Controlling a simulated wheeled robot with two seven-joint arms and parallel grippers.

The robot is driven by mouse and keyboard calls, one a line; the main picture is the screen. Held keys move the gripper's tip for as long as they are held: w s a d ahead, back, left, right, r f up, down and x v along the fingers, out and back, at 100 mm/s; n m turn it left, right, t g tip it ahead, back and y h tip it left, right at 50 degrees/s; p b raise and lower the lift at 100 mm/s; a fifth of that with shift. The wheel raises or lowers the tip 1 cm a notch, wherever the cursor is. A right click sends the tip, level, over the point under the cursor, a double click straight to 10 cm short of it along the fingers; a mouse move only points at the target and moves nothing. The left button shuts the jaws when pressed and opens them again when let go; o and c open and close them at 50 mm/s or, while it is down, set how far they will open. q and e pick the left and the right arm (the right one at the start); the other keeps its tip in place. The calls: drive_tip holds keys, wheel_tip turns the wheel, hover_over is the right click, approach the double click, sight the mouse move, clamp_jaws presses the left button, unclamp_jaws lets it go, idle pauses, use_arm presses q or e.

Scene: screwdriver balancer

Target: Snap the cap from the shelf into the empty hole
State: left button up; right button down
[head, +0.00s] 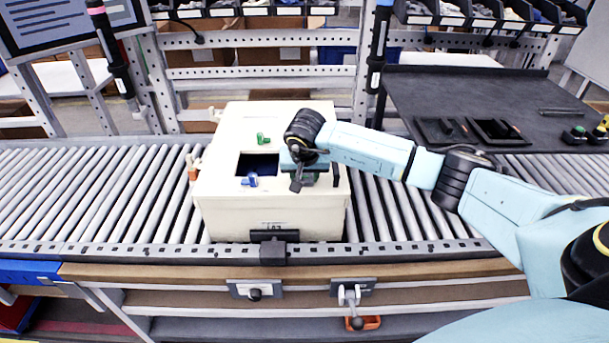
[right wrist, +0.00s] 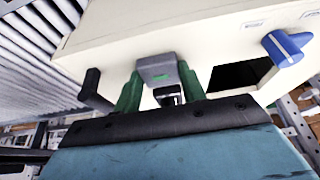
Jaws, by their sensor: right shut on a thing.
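A cream box (head: 270,210) sits on the roller conveyor. Its top has a dark rectangular opening (head: 257,164), a green knob (head: 263,138) behind it and a blue knob (head: 250,180) at its front left. My right gripper (head: 318,178) is over the right part of the box top. In the right wrist view its green fingers are shut on a small grey cap (right wrist: 157,68) with a green mark, close to the cream box (right wrist: 190,35). Whether the cap touches the box, I cannot tell. The blue knob also shows there (right wrist: 287,47). The empty hole is not clearly visible. My left gripper is out of view.
Rollers (head: 100,195) are clear left of the box. A dark side table (head: 470,95) stands behind right. Two tools hang at the back, one left (head: 112,60) and one near the middle (head: 378,50).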

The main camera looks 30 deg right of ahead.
drive_tip(key=shift+f, duration=0.15)
drive_tip(key=c, duration=0.7)
unclamp_jaws()
drive_tip(key=shift+f, duration=0.1)
drive_tip(key=shift+c, duration=0.2)
drive_tip(key=shift+s, duration=0.1)
drive_tip(key=v, duration=1.3)
drive_tip(key=shift+r, duration=0.45)
drive_tip(key=shift+a, duration=0.1)
